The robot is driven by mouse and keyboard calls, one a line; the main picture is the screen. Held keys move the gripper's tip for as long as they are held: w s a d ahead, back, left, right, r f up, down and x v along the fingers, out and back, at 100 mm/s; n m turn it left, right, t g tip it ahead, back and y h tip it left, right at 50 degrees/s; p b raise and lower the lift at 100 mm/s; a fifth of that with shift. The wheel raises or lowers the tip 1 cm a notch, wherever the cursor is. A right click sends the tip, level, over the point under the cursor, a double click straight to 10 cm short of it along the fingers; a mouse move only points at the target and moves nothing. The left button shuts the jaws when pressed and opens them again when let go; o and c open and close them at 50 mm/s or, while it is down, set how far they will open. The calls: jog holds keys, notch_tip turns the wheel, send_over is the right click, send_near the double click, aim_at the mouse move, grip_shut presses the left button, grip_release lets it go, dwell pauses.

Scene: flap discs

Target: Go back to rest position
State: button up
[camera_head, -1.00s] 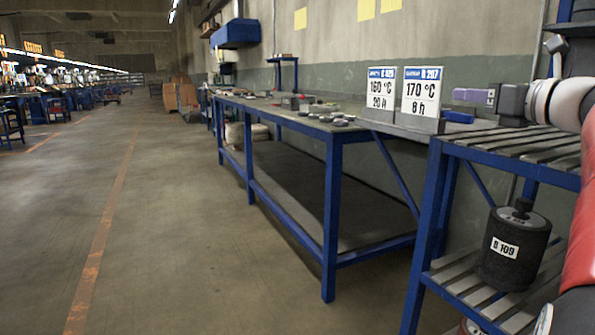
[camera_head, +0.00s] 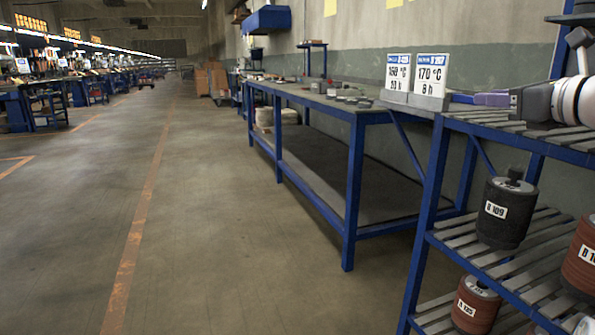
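My gripper (camera_head: 491,99) is at the upper right, with purple fingers pointing left and a dark grey body. It is seen from the side, just right of the 170 °C sign (camera_head: 431,80) and low over the rack's top shelf. Whether the fingers are apart or together is hard to see, and I see nothing held. My white arm joint shows at the right edge. Flap disc stacks stand on the blue rack (camera_head: 436,190): a black one labelled B 109 (camera_head: 503,226), a brown one labelled A 135 (camera_head: 474,310) below, and a brown one (camera_head: 583,262) cut by the right edge.
A long blue workbench (camera_head: 353,190) runs along the wall, with small dark parts on top. A second sign (camera_head: 397,75) stands beside the first. The floor (camera_head: 190,200) left of the bench is clear, with an orange line. More workstations (camera_head: 45,100) stand far left.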

jog(key=s+a+f+n+g+h+p, duration=0.1)
jog(key=s+a+f+n+g, duration=0.25)
jog(key=a+f+n, duration=0.35)
jog(key=s+a+f+n+g+h, duration=0.1)
jog(key=s+a+f+n+g, duration=0.3)
jog(key=a+f, duration=0.5)
jog(key=s+a+f+n+g+h+p, duration=0.1)
jog(key=s+f+n+h, duration=0.1)
jog(key=s+f+n, duration=0.6)
jog(key=s+a+f+n+g+h, duration=0.1)
jog(key=s+a+f+n+h, duration=0.1)
jog(key=s+f+n, duration=0.6)
notch_tip(320, 180, down, 2)
jog(key=n, duration=0.3)
jog(key=shift+s+p, duration=0.3)
jog(key=shift+p, duration=0.05)
jog(key=shift+a+g, duration=0.1)
jog(key=shift+g, duration=0.15)
